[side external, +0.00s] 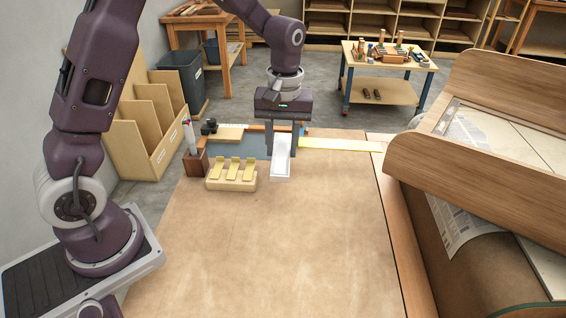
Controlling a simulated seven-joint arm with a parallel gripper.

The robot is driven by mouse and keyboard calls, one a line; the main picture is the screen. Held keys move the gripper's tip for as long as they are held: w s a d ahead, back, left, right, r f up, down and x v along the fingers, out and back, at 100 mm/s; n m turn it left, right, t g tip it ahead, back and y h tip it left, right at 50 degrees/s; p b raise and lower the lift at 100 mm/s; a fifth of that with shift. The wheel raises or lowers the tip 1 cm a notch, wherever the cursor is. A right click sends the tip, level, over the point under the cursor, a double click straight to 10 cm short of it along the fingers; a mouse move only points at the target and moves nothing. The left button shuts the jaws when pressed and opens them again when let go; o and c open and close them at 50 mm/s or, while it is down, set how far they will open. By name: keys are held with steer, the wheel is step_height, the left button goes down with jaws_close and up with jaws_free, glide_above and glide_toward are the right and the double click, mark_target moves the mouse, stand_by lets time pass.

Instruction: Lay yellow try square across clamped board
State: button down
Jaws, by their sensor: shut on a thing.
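My gripper (281,152) points down at the far middle of the bench, with a finger on each side of a pale white, block-like piece (281,165). It is shut on this piece, which slants down toward the camera. A flat yellow strip (342,144) runs right from beside the gripper to the bench's far right part; I cannot tell whether it joins the white piece as one try square. Left of the gripper, a tan board (229,133) lies by a blue surface (254,146), with a small black clamp-like part (209,127) at its left end.
A large wooden cabinet-like piece (490,100) fills the right side. The near bench top (270,245) is clear.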

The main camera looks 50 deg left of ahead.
steer(key=w+a+n, duration=0.2)
steer(key=a+n, duration=0.7)
steer(key=n, duration=0.9)
glide_above(249, 148)
step_height(249, 148, down, 2)
steer(key=shift+s+d+f, duration=0.1)
steer(key=shift+d+f, duration=0.05)
steer(key=shift+f, duration=0.9)
steer(key=shift+s+d+f, duration=0.1)
steer(key=shift+f, duration=0.95)
steer(key=shift+s+d+f, duration=0.1)
steer(key=shift+d+f, duration=0.05)
steer(key=shift+f, duration=0.9)
steer(key=shift+f, duration=0.25)
steer(key=shift+w+a, duration=0.25)
steer(key=shift+a, duration=0.05)
steer(key=shift+c, duration=1.9)
jaws_free()
